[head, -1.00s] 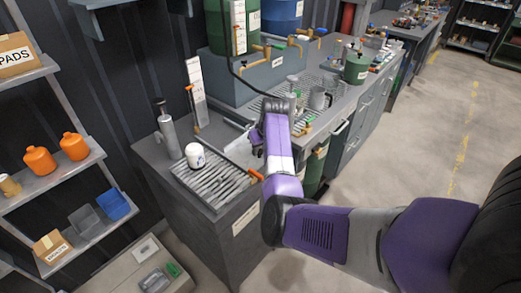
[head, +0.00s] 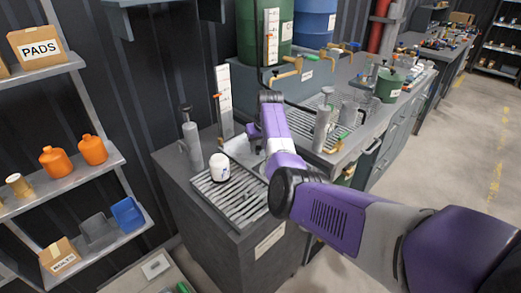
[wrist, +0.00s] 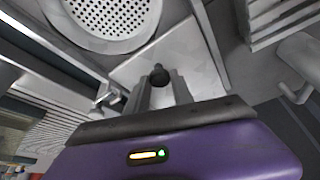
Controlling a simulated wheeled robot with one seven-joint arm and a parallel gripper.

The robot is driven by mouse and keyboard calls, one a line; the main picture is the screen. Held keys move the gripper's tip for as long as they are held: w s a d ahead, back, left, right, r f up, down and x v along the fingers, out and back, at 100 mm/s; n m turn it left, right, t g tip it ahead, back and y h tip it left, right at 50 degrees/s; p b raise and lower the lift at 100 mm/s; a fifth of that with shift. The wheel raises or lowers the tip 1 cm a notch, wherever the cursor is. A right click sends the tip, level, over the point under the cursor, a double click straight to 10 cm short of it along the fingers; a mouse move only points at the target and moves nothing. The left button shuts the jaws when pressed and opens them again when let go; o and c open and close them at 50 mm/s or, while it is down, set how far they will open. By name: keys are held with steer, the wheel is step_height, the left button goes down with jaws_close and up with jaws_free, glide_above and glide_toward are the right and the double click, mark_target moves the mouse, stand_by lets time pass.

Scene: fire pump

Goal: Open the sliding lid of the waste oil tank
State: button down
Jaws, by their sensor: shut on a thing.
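The sliding lid (wrist: 205,45) is a pale grey plate with a small dark knob (wrist: 158,75). In the wrist view my gripper (wrist: 160,88) is shut on this knob, one finger on each side. Beside the lid is a round perforated strainer (wrist: 110,14), uncovered at the top left. I cannot tell how far the lid has slid. In the head view my gripper (head: 254,131) is at the back of the near bench, and a pale plate (head: 238,147) shows beside it. My arm hides much of that area.
A white jar (head: 219,167) stands on a slatted drain tray (head: 236,204) in front. A grey pump cylinder (head: 191,145) and an upright scale board (head: 224,100) stand close on the left. Brass taps (head: 285,76) jut out behind. A grey canister (head: 322,128) is on the right.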

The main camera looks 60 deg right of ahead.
steer(key=c, duration=1.1)
jaws_free()
steer(key=v, duration=0.8)
steer(key=shift+w, duration=0.1)
